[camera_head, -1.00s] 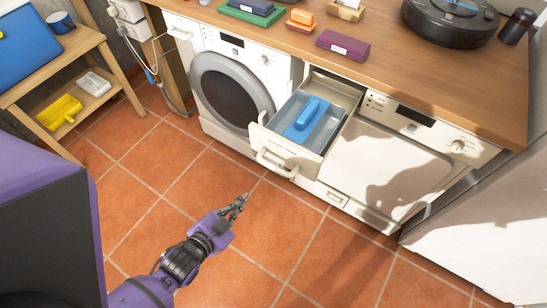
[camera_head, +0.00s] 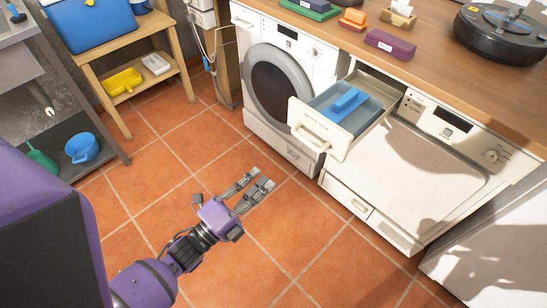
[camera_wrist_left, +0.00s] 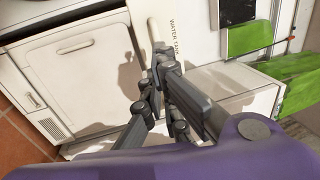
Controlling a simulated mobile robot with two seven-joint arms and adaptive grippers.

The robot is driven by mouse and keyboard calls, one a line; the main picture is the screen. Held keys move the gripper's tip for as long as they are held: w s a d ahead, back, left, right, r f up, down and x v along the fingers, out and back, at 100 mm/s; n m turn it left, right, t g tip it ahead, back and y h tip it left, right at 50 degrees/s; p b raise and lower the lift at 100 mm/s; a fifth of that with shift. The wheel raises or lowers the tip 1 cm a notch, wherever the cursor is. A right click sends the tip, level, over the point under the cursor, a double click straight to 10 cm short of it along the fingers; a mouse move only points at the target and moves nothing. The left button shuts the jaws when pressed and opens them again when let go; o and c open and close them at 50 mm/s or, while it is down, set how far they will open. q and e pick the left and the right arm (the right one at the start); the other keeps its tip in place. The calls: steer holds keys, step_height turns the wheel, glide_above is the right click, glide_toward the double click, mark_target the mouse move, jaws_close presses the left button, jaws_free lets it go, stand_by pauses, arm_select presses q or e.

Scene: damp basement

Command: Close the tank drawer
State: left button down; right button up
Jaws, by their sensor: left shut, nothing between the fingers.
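The tank drawer (camera_head: 322,128) is pulled out from the upper left of the white right-hand machine in the head view. Its white front has a bar handle (camera_head: 310,139), and a blue insert (camera_head: 348,101) lies inside. The drawer front, lettered "WATER TANK", also shows in the left wrist view (camera_wrist_left: 197,30). My left gripper (camera_head: 262,181) is shut and empty, above the floor in front of the machines. In the head view it lies left of and below the drawer handle, apart from it. My right gripper is not in view.
A washing machine (camera_head: 282,85) with a round door stands left of the drawer. The right-hand machine (camera_head: 415,160) is below it. A wooden worktop (camera_head: 440,65) with small boxes and a round black device runs above. The tiled floor (camera_head: 240,260) is clear.

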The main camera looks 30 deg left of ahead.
arm_select(q)
steer(key=p, duration=0.1)
glide_toward(303, 141)
steer(key=x, duration=0.5)
steer(key=shift+r, duration=0.15)
steer(key=shift+x, duration=0.85)
